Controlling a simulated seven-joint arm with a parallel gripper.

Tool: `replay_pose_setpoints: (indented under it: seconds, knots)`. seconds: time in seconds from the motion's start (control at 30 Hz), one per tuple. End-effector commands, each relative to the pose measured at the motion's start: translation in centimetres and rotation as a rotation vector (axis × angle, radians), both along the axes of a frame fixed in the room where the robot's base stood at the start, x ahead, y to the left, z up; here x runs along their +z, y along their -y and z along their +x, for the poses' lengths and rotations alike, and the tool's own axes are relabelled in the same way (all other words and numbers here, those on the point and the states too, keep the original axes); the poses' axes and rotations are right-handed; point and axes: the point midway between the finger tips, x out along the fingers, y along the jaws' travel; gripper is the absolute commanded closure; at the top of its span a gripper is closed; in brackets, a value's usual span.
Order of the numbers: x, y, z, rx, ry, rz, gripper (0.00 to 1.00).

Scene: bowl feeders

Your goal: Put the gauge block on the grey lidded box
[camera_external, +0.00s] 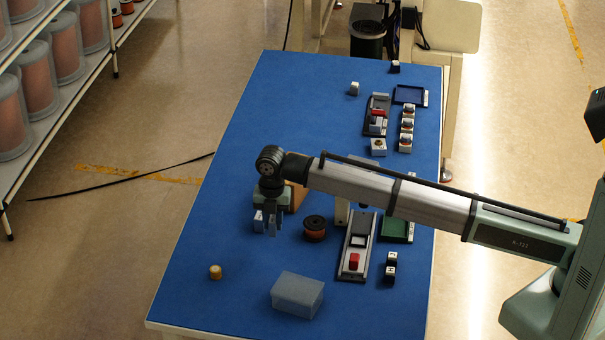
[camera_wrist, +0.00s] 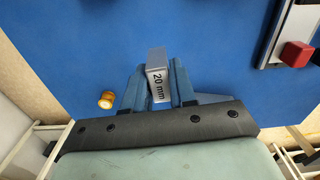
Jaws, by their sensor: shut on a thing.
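The gauge block (camera_wrist: 156,77) is a small grey block marked "20 mm" in the wrist view. My gripper (camera_wrist: 158,88) is shut on it, with one finger on each side. In the external view my gripper (camera_external: 266,224) points down over the left-middle part of the blue table, and the block is hard to make out between the fingers. The grey lidded box (camera_external: 297,295) sits near the table's front edge, in front of and to the right of my gripper, apart from it.
A dark and copper spool (camera_external: 315,228) stands right of my gripper. A small yellow cylinder (camera_external: 215,272) stands left of the box and also shows in the wrist view (camera_wrist: 106,100). A fixture with a red block (camera_external: 354,262) lies to the right. Blue tabletop (camera_external: 200,300) is clear around the cylinder.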

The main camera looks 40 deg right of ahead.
Motion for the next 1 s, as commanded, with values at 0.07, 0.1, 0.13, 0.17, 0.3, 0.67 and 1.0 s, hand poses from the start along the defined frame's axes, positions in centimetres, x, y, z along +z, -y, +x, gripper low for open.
replay_pose_setpoints:
  seconds: [0.07,0.1,0.13,0.17,0.3,0.67,1.0]
  knots:
    - [0.8,0.0,0.0,0.000,0.000,0.000,1.00]
    - [1.1,0.0,0.0,0.000,0.000,0.000,1.00]
    - [1.2,0.0,0.0,0.000,0.000,0.000,1.00]
    - [1.3,0.0,0.0,0.000,0.000,0.000,1.00]
    - [1.6,0.6,0.4,-0.002,0.000,0.000,1.00]
    - [3.5,10.9,5.4,-0.026,0.000,0.000,1.00]
    - [5.6,24.0,9.7,-0.050,0.000,0.000,1.00]
